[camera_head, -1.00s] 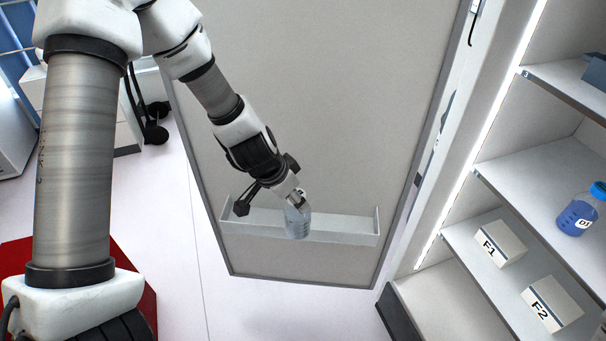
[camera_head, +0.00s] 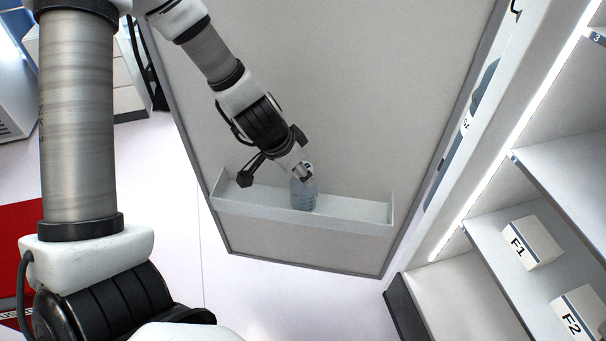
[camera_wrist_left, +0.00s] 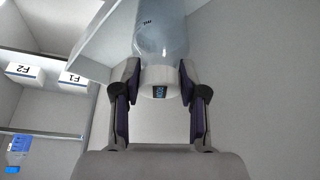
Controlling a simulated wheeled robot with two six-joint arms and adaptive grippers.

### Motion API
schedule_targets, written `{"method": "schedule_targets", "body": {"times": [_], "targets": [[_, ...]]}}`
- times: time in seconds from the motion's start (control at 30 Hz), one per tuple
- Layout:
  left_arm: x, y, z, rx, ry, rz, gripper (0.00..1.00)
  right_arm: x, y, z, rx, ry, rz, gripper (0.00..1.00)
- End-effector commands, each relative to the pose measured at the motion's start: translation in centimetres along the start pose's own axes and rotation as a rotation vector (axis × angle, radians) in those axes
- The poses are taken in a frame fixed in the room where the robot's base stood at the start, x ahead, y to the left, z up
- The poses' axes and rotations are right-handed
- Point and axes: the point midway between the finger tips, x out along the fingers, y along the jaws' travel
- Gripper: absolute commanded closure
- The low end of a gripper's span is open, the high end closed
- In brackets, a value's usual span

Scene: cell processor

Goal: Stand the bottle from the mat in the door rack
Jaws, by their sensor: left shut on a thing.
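The clear bottle (camera_head: 303,193) is held upright, or nearly so, by my left gripper (camera_head: 303,170) at its white cap. In the left wrist view the two fingers (camera_wrist_left: 160,88) close on the cap, and the bottle body (camera_wrist_left: 160,38) extends away from them. The door rack (camera_head: 350,223) is a pale shallow tray on the inside of the open door. The bottle's lower end shows over the rack floor, just behind its front lip. I cannot tell whether its base touches the floor. The rack also shows in the left wrist view (camera_wrist_left: 105,35). My right gripper is not in view.
The grey door panel (camera_head: 330,80) rises behind the rack. The rack is empty on both sides of the bottle. Cabinet shelves at the right hold white boxes F1 (camera_head: 534,242) and F2 (camera_head: 580,312). A blue-capped bottle (camera_wrist_left: 17,150) shows in the left wrist view.

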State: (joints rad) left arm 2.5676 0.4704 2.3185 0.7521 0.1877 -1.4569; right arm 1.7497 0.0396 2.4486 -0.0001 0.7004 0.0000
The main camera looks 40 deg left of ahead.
Motion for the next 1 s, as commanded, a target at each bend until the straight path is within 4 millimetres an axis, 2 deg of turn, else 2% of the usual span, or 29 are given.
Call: {"method": "schedule_targets", "body": {"times": [0.27, 0.3, 0.37, 0.67, 0.77, 0.87, 1.0], "targets": [[0.5, 0.0, 0.3, -0.002, -0.004, 0.000, 1.00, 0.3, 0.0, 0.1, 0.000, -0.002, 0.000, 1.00], [0.5, 0.0, 0.3, -0.002, -0.004, 0.001, 0.55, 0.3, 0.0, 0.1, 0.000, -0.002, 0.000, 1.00], [0.4, 0.0, 0.3, -0.002, -0.004, 0.000, 0.34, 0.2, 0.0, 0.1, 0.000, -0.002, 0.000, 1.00], [0.3, 0.0, 0.2, -0.001, -0.004, 0.000, 0.33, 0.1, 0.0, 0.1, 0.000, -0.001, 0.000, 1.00], [-0.4, 0.0, -0.1, -0.001, -0.003, 0.000, 0.33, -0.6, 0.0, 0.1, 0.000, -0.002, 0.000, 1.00], [-2.1, 0.0, -0.3, -0.003, -0.003, 0.001, 0.33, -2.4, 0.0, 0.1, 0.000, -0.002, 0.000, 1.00], [-5.7, 0.0, -0.6, -0.006, -0.001, 0.003, 0.33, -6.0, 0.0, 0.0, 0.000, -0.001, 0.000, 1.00]]}}
